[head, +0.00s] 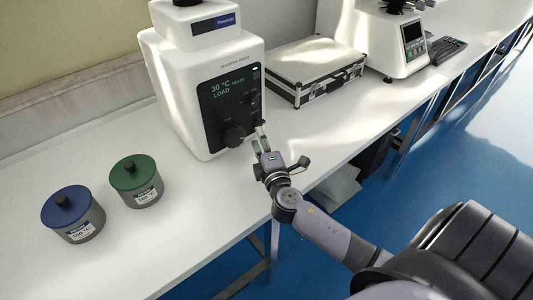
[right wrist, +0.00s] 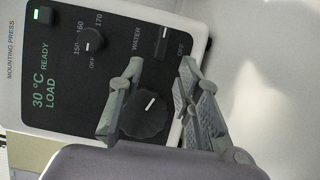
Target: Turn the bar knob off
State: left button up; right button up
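The white mounting press (head: 205,85) stands on the bench with a dark control panel. In the right wrist view the panel appears turned sideways. A small round knob (right wrist: 91,41) there has marks 150, 160, 170 and OFF; its exact setting is hard to read. A large black knob (right wrist: 143,118) has a white pointer line, and a WATER switch (right wrist: 162,42) is near it. I cannot tell which control is the bar knob. My right gripper (head: 259,140) is open at the panel, its fingers (right wrist: 160,98) spread on either side of the large knob. My left gripper is out of view.
A blue-lidded jar (head: 73,216) and a green-lidded jar (head: 137,182) stand on the bench at left. A silver case (head: 312,68) lies right of the press, with a white tester (head: 393,40) beyond. The bench front near the jars is clear.

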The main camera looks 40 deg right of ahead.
jog(key=v, duration=0.7)
jog(key=shift+s+r, duration=0.1)
jog(key=shift+s, duration=0.25)
